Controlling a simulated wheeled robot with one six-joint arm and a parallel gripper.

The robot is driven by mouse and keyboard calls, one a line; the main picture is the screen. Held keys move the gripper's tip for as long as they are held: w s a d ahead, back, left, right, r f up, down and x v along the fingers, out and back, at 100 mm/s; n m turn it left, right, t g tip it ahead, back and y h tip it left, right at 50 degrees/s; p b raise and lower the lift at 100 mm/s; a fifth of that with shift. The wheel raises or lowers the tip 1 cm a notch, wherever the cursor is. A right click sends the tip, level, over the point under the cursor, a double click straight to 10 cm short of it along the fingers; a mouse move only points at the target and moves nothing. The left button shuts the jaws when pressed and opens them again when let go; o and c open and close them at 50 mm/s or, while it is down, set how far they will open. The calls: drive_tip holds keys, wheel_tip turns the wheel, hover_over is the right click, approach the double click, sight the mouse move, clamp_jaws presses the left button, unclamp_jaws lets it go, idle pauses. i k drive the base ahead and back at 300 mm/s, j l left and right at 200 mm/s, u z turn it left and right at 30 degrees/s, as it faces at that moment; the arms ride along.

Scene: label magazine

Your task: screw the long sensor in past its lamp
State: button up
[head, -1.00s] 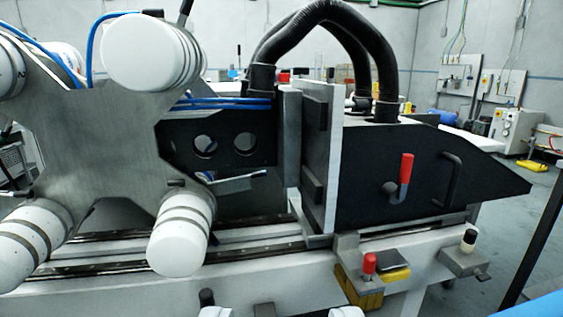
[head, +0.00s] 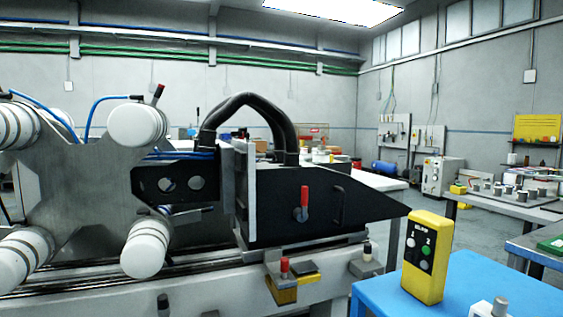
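I cannot pick out the long sensor or its lamp with certainty. The grey and black label machine (head: 278,205) fills the left and middle of the head view. Small upright parts stand on its front rail: a red-capped one (head: 284,267) above a yellow block and a dark-capped one (head: 367,250) on a grey bracket. A black part (head: 163,304) shows at the bottom edge. Whether any of these is the sensor, I cannot tell. My gripper is not in view.
A star-shaped plate with white rollers (head: 143,188) stands at left. A yellow button box (head: 427,257) stands on a blue surface (head: 480,285) at lower right. A grey-white knob (head: 493,308) sits at the bottom edge. Open floor and benches lie behind.

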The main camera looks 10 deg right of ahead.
sight(267, 155)
drive_tip(key=k+l+u, duration=0.25)
drive_tip(key=k+l, duration=0.35)
drive_tip(key=l, duration=0.2)
drive_tip(key=k+l+u, duration=0.25)
drive_tip(key=k+l, duration=0.45)
drive_tip(key=i+l+u, duration=0.1)
drive_tip(key=l, duration=0.5)
drive_tip(key=i+l+u, duration=0.1)
drive_tip(key=l, duration=0.45)
drive_tip(key=l+u, duration=0.1)
drive_tip(key=l, duration=0.5)
drive_tip(key=k+j, duration=0.4)
drive_tip(key=i+j, duration=0.15)
drive_tip(key=j, duration=0.25)
drive_tip(key=i+j, duration=0.15)
drive_tip(key=j, duration=0.25)
drive_tip(key=i+j, duration=0.15)
drive_tip(key=j, duration=0.25)
drive_tip(key=i+j, duration=0.15)
drive_tip(key=j, duration=0.25)
drive_tip(key=i+j, duration=0.15)
drive_tip(key=j, duration=0.25)
drive_tip(key=i+j, duration=0.1)
drive_tip(key=i, duration=1.5)
drive_tip(key=i+l, duration=0.35)
drive_tip(key=l+z, duration=0.05)
drive_tip(key=l, duration=0.05)
